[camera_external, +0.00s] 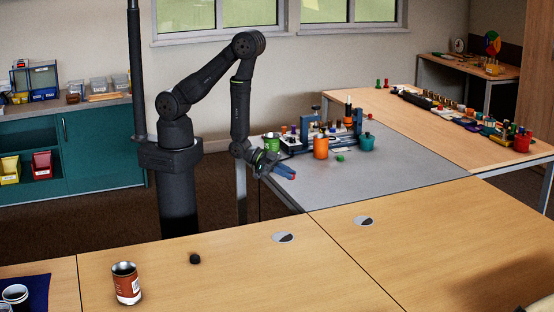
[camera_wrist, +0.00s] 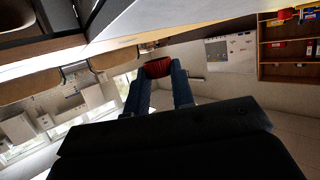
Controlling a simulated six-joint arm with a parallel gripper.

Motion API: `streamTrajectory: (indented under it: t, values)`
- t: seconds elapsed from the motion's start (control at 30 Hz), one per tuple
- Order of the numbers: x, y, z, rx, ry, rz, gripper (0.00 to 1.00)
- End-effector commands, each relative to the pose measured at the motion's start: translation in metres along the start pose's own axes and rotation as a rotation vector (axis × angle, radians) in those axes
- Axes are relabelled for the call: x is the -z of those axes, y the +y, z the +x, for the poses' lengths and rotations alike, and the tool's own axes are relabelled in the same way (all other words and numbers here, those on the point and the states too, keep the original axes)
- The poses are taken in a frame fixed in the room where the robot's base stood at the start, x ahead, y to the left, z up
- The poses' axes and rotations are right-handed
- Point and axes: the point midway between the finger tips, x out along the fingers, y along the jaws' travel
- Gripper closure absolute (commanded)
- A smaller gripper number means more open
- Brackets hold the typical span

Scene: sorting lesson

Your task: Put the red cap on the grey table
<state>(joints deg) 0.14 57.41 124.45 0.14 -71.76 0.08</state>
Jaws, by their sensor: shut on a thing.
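The red cap (camera_wrist: 157,67) is pinched between the blue fingers of my gripper (camera_wrist: 158,76) in the wrist view. In the external view my gripper (camera_external: 291,174) points right and a little down, with a bit of red (camera_external: 294,177) showing at its tips. The grey table (camera_external: 390,184) stands right of my arm. In the picture my gripper overlaps its left front edge; how high it is above the surface I cannot tell. The fingers hide part of the cap.
On the grey table, a green can (camera_external: 271,142), an orange cup (camera_external: 321,147), a teal cup (camera_external: 367,142) and a small green piece (camera_external: 340,157) stand near a cluttered blue rack. Its front right part is clear. Wooden tables (camera_external: 240,270) adjoin in front.

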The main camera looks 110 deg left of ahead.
Motion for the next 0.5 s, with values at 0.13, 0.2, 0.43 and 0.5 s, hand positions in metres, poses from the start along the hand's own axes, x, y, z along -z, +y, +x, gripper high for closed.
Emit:
streamTrajectory:
  t: [0.13, 0.2, 0.43, 0.5]
  values:
    - [-0.001, -0.003, -0.001, 0.008, 0.001, -0.004, 1.00]
    - [0.000, -0.003, -0.001, 0.007, 0.001, -0.003, 1.00]
    - [0.007, 0.030, 0.005, -0.086, 0.004, 0.031, 1.00]
    - [0.013, 0.058, 0.007, -0.165, 0.004, 0.059, 1.00]
